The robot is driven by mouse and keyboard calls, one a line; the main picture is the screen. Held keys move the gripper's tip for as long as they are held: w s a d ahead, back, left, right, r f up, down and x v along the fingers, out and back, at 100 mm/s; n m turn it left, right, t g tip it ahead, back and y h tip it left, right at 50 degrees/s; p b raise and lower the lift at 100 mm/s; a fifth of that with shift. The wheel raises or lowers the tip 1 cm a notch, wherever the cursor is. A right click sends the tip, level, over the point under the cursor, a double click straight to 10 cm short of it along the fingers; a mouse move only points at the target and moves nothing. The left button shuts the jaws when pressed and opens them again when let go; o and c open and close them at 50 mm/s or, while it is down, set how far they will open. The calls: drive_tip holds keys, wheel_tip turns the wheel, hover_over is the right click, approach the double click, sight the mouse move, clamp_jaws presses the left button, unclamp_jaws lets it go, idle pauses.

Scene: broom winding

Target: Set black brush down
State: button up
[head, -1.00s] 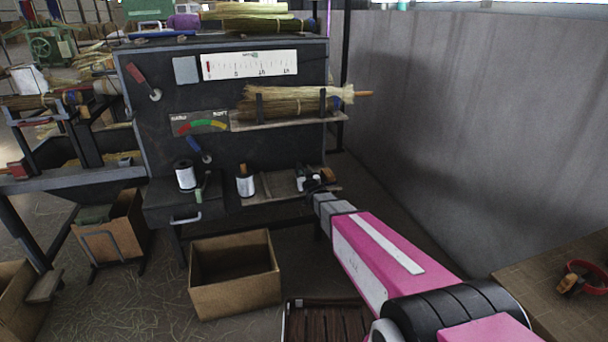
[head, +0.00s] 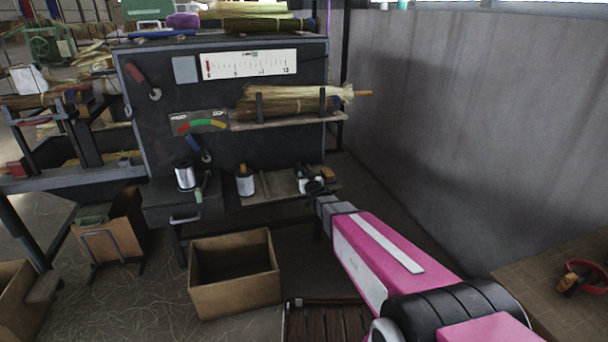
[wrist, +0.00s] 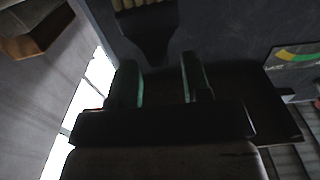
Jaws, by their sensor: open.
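My gripper (wrist: 160,84) is open in the wrist view, with its two dark fingers standing apart. A black brush (wrist: 148,22) shows just beyond them, its pale bristles at the top edge. Its narrow end points back toward the gap between the fingertips, and neither finger appears to press on it. In the head view my gripper (head: 315,190) is small and dark at the right end of the low shelf (head: 270,192). The brush cannot be told apart from the dark shapes there.
White spools (head: 185,177) (head: 245,182) stand left on the lower ledge. A broom bundle (head: 290,101) lies on the rack above. An open cardboard box (head: 235,290) stands on the floor below. A grey wall (head: 450,130) rises to the right.

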drive_tip(key=s+d+f+m+g+h, duration=0.1)
drive_tip(key=s+d+f+g+h, duration=0.25)
drive_tip(key=s+d, duration=0.35)
drive_tip(key=s+d+f+m+g+h, duration=0.25)
drive_tip(key=s+d+g, duration=0.3)
drive_tip(key=s, duration=0.35)
drive_tip(key=s+d+g, duration=0.2)
drive_tip(key=s+g, duration=0.2)
drive_tip(key=s, duration=0.4)
drive_tip(key=s+d+g+y, duration=0.1)
drive_tip(key=s+d+g, duration=0.1)
drive_tip(key=s+g, duration=0.2)
drive_tip(key=s, duration=0.3)
drive_tip(key=shift+s+d+f, duration=0.4)
drive_tip(key=shift+c, duration=0.2)
